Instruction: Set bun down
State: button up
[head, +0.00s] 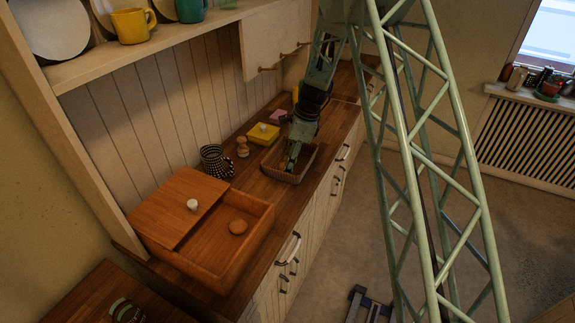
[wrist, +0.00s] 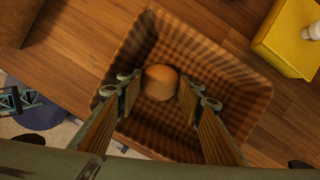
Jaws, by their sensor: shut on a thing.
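In the wrist view, a round brown bun (wrist: 160,82) sits between the fingertips of my gripper (wrist: 158,95). My gripper is shut on it, over a woven rectangular basket (wrist: 225,65). I cannot tell whether the bun touches the basket floor. In the head view, my gripper (head: 292,166) reaches down into the basket (head: 283,178) on the wooden counter, and the held bun is hidden there.
A checkered jug (head: 214,160) and a wooden mill (head: 242,147) stand between bread box and basket. A yellow box (head: 263,134), also in the wrist view (wrist: 290,38), stands close to the basket. A shelf with mugs (head: 132,25) hangs above the counter's left end.

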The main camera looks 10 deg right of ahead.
jog(key=shift+f, duration=0.15)
jog(key=o, duration=0.8)
jog(key=shift+o, duration=0.2)
jog(key=v, duration=1.2)
jog(key=shift+r, duration=0.25)
dwell(0.5)
